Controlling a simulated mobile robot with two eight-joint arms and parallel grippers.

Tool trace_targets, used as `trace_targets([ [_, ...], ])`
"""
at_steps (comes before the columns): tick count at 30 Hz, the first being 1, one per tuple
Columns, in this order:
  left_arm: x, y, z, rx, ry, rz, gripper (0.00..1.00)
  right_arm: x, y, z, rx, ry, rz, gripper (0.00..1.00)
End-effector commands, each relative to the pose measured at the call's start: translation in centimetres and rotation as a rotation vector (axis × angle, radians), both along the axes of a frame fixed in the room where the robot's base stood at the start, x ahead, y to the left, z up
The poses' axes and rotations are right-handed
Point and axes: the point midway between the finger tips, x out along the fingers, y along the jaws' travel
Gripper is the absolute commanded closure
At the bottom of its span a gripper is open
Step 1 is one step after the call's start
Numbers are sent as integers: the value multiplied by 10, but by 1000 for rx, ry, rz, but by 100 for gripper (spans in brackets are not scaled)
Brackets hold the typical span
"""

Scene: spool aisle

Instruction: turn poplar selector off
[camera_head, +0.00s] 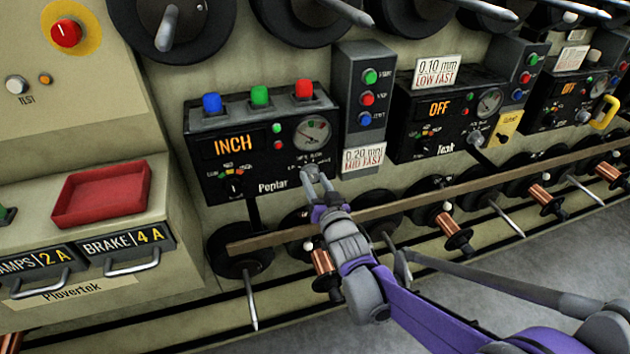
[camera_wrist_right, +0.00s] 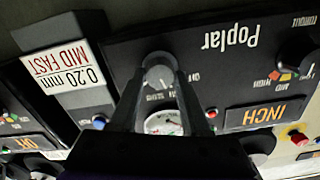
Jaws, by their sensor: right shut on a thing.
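The black Poplar panel (camera_head: 205,172) reads INCH on its orange display (camera_head: 234,146). It also shows upside down in the wrist view (camera_wrist_right: 212,70). My right gripper (camera_head: 317,180) is at the panel's lower right corner, below the dial gauge. In the wrist view its two fingers close around a round grey knob, the selector (camera_wrist_right: 159,74), beside the printed scale and gauge. In the head view the gripper hides this knob. The knob's exact pointing is hard to read. My left gripper is not in view.
Blue, green and red buttons (camera_head: 260,96) top the Poplar panel. A grey button box (camera_head: 363,132) stands close to its right, above a 0.20 mm MID FAST label (camera_head: 364,159). A wooden rail (camera_head: 420,200) and copper spools (camera_head: 447,222) lie below. A red tray (camera_head: 102,190) sits left.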

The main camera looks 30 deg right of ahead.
Motion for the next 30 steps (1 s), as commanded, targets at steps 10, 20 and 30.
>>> trace_targets([
  [10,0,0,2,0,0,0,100,0,0,0,-77,18,0,100],
  [20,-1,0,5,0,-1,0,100,0,1,0,-304,74,0,100],
  [30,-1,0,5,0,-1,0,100,0,1,-1,-516,126,0,100],
])
